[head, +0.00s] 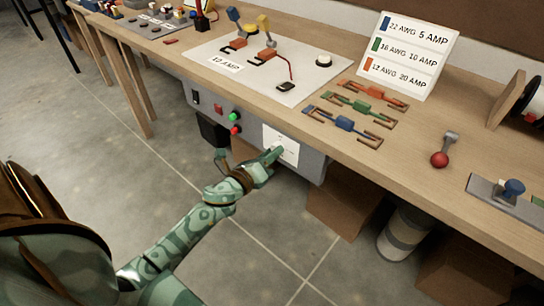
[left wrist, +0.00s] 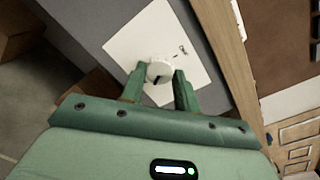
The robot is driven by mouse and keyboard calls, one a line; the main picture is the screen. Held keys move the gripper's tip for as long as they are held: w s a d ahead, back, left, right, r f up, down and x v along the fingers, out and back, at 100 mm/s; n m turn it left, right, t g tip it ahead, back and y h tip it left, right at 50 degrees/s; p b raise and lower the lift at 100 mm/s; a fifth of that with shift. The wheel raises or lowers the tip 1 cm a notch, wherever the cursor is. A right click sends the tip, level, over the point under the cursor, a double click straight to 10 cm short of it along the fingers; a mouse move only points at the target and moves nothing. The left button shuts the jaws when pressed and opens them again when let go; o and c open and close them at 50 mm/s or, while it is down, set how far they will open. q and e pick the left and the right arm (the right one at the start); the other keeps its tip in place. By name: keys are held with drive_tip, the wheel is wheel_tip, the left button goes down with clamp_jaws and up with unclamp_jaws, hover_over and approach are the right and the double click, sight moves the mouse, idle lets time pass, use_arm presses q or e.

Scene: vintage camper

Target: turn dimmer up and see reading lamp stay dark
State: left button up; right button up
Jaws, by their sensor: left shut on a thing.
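The dimmer is a round white knob (left wrist: 159,70) with a dark pointer mark, set on a white plate (left wrist: 132,44). The plate also shows in the head view (head: 288,148) on the grey front panel under the bench. My left gripper (head: 275,152) reaches the plate from the left. In the left wrist view its two green fingers (left wrist: 159,82) are closed around the knob, one on each side. In the head view the gripper hides the knob. I see no thing that is clearly a reading lamp. My right gripper is not in view.
The wooden bench (head: 450,137) runs above the panel. Green and red buttons (head: 235,123) sit left of the plate. On top lie fuse pieces (head: 343,124), a label card (head: 407,54) and a red-ball lever (head: 441,157). Boxes and a striped canister (head: 405,233) stand below at right.

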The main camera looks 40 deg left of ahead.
use_arm(q)
drive_tip(key=shift+f+m+b, duration=0.15)
drive_tip(key=shift+m+b, duration=0.55)
drive_tip(key=shift+m, duration=0.75)
drive_tip(key=shift+f+m+b, duration=0.1)
drive_tip(key=shift+m+b, duration=0.6)
drive_tip(key=shift+m, duration=0.75)
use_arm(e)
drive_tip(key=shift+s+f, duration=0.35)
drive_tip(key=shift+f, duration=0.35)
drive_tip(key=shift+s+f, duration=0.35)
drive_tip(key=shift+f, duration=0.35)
use_arm(q)
drive_tip(key=o, duration=1)
drive_tip(key=shift+r, duration=0.15)
drive_tip(key=shift+s, duration=0.1)
drive_tip(key=s+b, duration=0.3)
drive_tip(key=s, duration=1.3)
drive_tip(key=shift+a+b, duration=0.2)
drive_tip(key=shift+b, duration=0.2)
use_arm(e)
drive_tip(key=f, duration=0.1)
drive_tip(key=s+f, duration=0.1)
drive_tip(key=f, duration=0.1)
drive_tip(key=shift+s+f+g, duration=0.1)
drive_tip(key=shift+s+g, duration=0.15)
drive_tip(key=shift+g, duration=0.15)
